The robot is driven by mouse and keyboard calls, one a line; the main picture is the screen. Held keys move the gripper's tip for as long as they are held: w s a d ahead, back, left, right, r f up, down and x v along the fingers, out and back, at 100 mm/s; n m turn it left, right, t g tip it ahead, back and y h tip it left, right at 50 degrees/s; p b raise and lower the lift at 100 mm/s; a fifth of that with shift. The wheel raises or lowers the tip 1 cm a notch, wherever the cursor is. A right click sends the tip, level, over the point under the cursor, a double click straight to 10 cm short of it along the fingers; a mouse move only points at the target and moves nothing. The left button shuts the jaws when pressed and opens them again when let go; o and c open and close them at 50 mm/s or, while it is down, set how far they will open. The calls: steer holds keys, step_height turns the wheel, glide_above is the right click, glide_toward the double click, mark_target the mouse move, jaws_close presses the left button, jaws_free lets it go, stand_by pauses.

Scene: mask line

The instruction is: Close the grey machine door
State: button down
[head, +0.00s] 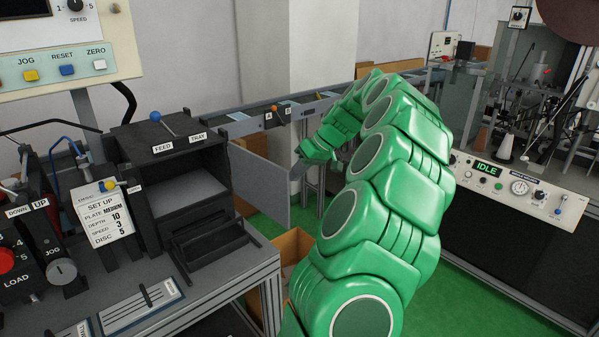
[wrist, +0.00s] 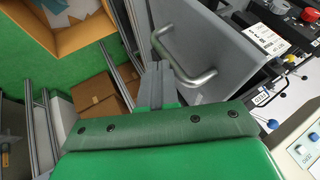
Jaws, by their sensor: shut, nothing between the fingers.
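The grey machine door (head: 262,187) is a flat panel standing open beside the black feed tray unit (head: 170,160), to the unit's right. In the wrist view the door (wrist: 230,62) fills the upper middle and has a metal bar handle (wrist: 190,75). My gripper (head: 298,170) is at the door's right edge in the head view. In the wrist view my gripper's fingers (wrist: 157,75) are together and empty, just left of the handle and by the door's edge. I cannot tell whether they touch the door.
A control panel reading IDLE (head: 515,188) stands on the right. A grey rail (head: 240,125) runs behind the door. An open cardboard box (head: 292,243) is on the green floor below. The set-up card and LOAD controls (head: 25,260) are at left.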

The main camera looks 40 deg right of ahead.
mark_target(282, 182)
steer(key=shift+a, duration=0.15)
stand_by(0.3)
steer(key=shift+s+a+m+t+h, duration=0.25)
steer(key=shift+a+m, duration=0.25)
steer(key=shift+a, duration=0.55)
steer(key=shift+s+a+m+t+h, duration=0.15)
steer(key=shift+s+a+m+h, duration=0.25)
steer(key=shift+a, duration=0.65)
steer(key=shift+s+a+m+t+h, duration=0.1)
steer(key=shift+a+m+t+h, duration=0.1)
steer(key=shift+a+m, duration=0.65)
steer(key=shift+a, duration=0.6)
steer(key=w+a+m+t+h, duration=0.15)
steer(key=a+m+h, duration=0.35)
steer(key=a, duration=0.7)
steer(key=w+a+m+g+h, duration=0.2)
steer(key=w+a+m, duration=0.6)
steer(key=w+a, duration=0.5)
steer(key=w+h, duration=0.1)
steer(key=w, duration=0.3)
steer(key=shift+w+a, duration=0.25)
steer(key=shift+a, duration=0.1)
